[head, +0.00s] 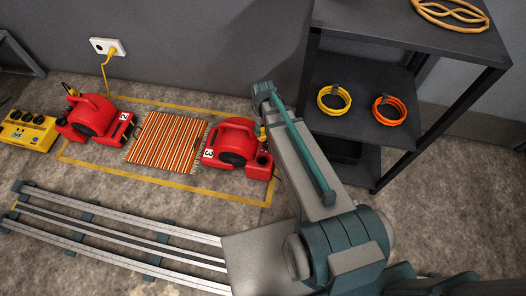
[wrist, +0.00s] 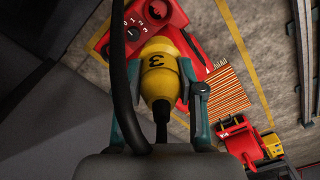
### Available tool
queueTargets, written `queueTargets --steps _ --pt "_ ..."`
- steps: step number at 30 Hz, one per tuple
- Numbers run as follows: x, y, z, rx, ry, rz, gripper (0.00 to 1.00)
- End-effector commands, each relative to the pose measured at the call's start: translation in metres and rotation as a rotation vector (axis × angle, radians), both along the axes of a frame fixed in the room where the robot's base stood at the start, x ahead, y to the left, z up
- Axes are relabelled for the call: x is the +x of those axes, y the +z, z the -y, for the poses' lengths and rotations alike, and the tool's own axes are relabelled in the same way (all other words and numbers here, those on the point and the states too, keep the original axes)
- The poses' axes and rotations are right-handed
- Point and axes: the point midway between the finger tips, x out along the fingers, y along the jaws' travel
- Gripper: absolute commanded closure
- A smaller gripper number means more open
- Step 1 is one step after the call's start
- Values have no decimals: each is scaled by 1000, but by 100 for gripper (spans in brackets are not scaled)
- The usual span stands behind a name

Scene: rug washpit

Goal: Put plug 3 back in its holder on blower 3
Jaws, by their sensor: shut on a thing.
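Plug 3 (wrist: 160,72), yellow with a black "3", sits between the teal fingers of my gripper (wrist: 162,62) in the wrist view. The gripper is shut on its body, and a black cord leaves the plug's near end. Blower 3 (head: 235,143) is the red blower right of the rug in the head view. Its red body and numbered dial (wrist: 137,28) show just beyond the plug in the wrist view. The holder and the plug's far end are hidden, so I cannot tell whether they touch. In the head view my arm hides most of the gripper.
Another red blower (head: 92,115) and a yellow box (head: 27,131) stand left of the striped rug (head: 166,142). A wall socket (head: 107,47) holds a yellow plug and cord. A dark shelf (head: 362,112) with cord coils stands close right of my arm.

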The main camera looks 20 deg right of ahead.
Motion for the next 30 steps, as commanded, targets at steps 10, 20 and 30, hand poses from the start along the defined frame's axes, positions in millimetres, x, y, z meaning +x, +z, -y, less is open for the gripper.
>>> queueTargets --steps 10,20,30 --pt "-4 -102 0 1 169 -1 100" --pt "-4 -115 0 0 190 0 100" --pt "-4 -142 0 0 188 0 100"
